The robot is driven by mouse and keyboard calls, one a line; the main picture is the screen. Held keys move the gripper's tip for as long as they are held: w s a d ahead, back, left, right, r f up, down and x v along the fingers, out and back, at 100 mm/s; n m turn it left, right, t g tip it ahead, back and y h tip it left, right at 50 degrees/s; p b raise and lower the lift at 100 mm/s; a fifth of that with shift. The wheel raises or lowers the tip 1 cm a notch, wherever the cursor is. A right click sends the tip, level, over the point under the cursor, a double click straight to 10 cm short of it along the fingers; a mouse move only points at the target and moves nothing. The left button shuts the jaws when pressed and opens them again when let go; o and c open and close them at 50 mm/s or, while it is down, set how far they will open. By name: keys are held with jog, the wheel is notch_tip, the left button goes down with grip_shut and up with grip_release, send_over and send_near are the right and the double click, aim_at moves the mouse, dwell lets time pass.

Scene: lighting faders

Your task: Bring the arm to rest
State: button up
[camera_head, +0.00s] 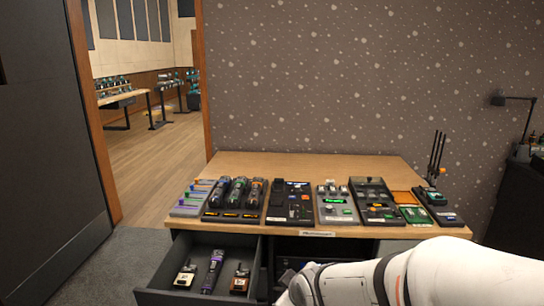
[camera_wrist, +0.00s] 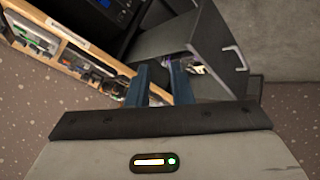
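My gripper (camera_wrist: 160,82) shows in the wrist view as two dark blue fingers with a gap between them. It is open, and nothing is held between the fingers. Beyond the fingers lie the open drawer (camera_wrist: 205,40) and the desk's front edge, seen at a tilt. In the head view my white arm reaches in from the lower right, in front of the desk (camera_head: 300,165). The fingers cannot be made out in that view. The arm's far end is low, beside the right side of the open drawer (camera_head: 170,297).
Several control panels line the desk's front, including a grey fader panel (camera_head: 190,205) at the left. The drawer sticks out and holds three handheld devices, one a dark purple one (camera_head: 213,270). A black lamp (camera_head: 515,98) stands at the right. The desk's back half is clear.

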jog(key=s+d+r+m+g+h+p, duration=0.1)
jog(key=s+d+r+m+g+p, duration=0.1)
jog(key=s+d+r+m+p, duration=0.3)
jog(key=s+d+r+m+g+h+p, duration=0.1)
jog(key=s+d+r+m+g+p, duration=0.2)
jog(key=s+r, duration=0.6)
notch_tip(320, 180, up, 3)
jog(key=d+m+p, duration=0.2)
jog(key=d+p, duration=0.1)
jog(key=shift+s+g, duration=0.2)
jog(key=shift+g, duration=0.1)
jog(key=shift+a, duration=0.15)
